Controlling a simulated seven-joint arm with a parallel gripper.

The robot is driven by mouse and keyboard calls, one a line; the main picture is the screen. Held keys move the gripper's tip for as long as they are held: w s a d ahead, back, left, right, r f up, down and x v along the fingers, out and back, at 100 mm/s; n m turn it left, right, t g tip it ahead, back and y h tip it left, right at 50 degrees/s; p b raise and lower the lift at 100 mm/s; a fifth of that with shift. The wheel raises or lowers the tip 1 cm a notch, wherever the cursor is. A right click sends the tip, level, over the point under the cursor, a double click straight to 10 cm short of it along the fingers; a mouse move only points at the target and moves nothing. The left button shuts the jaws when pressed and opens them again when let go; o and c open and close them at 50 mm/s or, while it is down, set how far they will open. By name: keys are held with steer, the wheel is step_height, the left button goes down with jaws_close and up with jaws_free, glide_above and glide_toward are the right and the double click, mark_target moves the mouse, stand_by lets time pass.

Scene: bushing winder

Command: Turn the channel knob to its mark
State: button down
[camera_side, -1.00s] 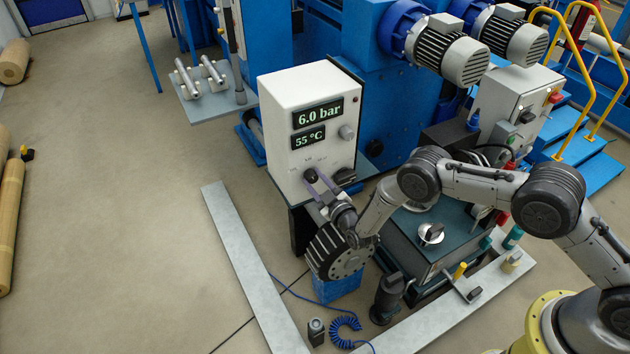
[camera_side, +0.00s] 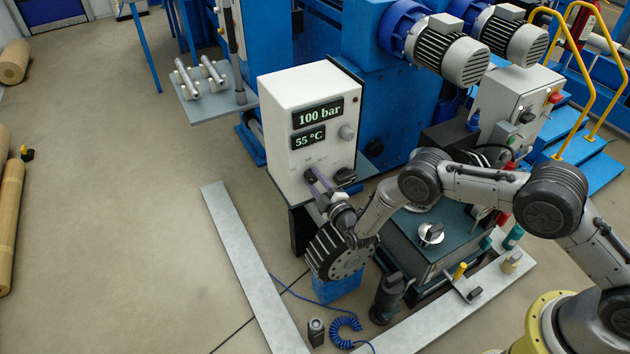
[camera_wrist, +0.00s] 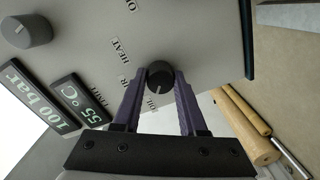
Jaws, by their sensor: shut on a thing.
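The channel knob (camera_wrist: 160,74) is a dark round knob on the front of the white control box (camera_side: 279,146). My gripper (camera_wrist: 159,82) is shut on it, with one purple finger on each side. In the wrist view a pale line on the knob points toward the bottom of the picture. Small printed labels stand around the knob, partly hidden by the fingers. In the side view the fingers (camera_side: 316,177) reach to the knob and cover part of it. The upper display (camera_side: 319,113) reads 100 bar and the lower display (camera_side: 309,137) reads 55 °C.
A grey knob (camera_side: 347,132) is beside the displays and also shows in the wrist view (camera_wrist: 27,30).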

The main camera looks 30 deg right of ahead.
steer(key=shift+f, duration=0.1)
steer(key=shift+c, duration=2.3)
jaws_free()
steer(key=s, duration=1.4)
steer(key=shift+r, duration=0.3)
steer(key=shift+w, duration=0.1)
